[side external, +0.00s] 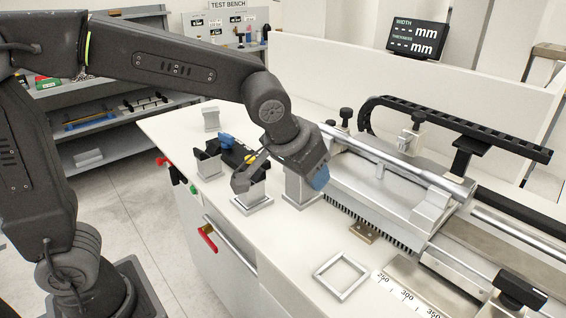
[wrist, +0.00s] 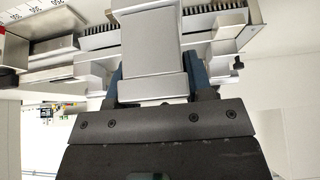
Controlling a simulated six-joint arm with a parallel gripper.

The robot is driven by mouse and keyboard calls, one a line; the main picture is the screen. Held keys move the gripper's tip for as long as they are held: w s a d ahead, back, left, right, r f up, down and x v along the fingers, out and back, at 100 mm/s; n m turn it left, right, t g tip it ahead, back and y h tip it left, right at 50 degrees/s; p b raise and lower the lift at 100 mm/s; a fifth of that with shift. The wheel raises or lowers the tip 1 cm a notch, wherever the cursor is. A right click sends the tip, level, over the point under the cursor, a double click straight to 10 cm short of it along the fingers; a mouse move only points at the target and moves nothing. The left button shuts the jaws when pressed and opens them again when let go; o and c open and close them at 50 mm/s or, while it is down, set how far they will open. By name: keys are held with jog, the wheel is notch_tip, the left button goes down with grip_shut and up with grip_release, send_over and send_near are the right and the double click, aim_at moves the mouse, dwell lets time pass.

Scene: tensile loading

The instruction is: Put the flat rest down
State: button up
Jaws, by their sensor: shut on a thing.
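The flat rest (side external: 298,190) is a silver-grey block with a flat face, standing upright beside the machine in the side external view. My gripper (side external: 318,178) has blue fingers and is tilted down at its upper part. In the wrist view my gripper (wrist: 157,85) is shut with a finger on each side of the flat rest (wrist: 150,50), whose broad pale face fills the middle. The far finger is hidden in the side external view. I cannot tell whether the rest's base touches the bench.
An empty square frame (side external: 341,277) lies on the bench (side external: 290,250) at the front. Another square base (side external: 252,203) sits left of the rest, near dark and blue parts (side external: 235,152). The silver machine (side external: 385,190) with its toothed edge is close on the right.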

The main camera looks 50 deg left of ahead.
notch_tip(320, 180, up, 6)
jog(key=shift+a+f, duration=0.1)
jog(key=shift+f, duration=0.1)
jog(key=w+a+n+g+y, duration=0.15)
jog(key=w+a+n, duration=0.3)
jog(key=a, duration=1.15)
jog(key=w+a+n+y, duration=0.25)
jog(key=w+a, duration=0.25)
jog(key=a, duration=1)
jog(key=s+a+n+g+y, duration=0.1)
jog(key=s+a+n, duration=0.3)
jog(key=a, duration=1)
jog(key=s+a+n+g+y, duration=0.1)
jog(key=s+a+n, duration=0.2)
jog(key=s+a, duration=0.75)
jog(key=shift+m, duration=0.3)
jog(key=shift+w+a+f, duration=0.5)
jog(key=shift+w+f, duration=0.2)
jog(key=shift+f, duration=2)
jog(key=shift+w+a+f, duration=0.5)
jog(key=shift+w+f, duration=0.25)
jog(key=shift+f, duration=1.9)
jog(key=shift+w+a+f, duration=0.5)
jog(key=shift+w+f, duration=0.2)
jog(key=shift+f, duration=2)
jog(key=shift+f, duration=0.1)
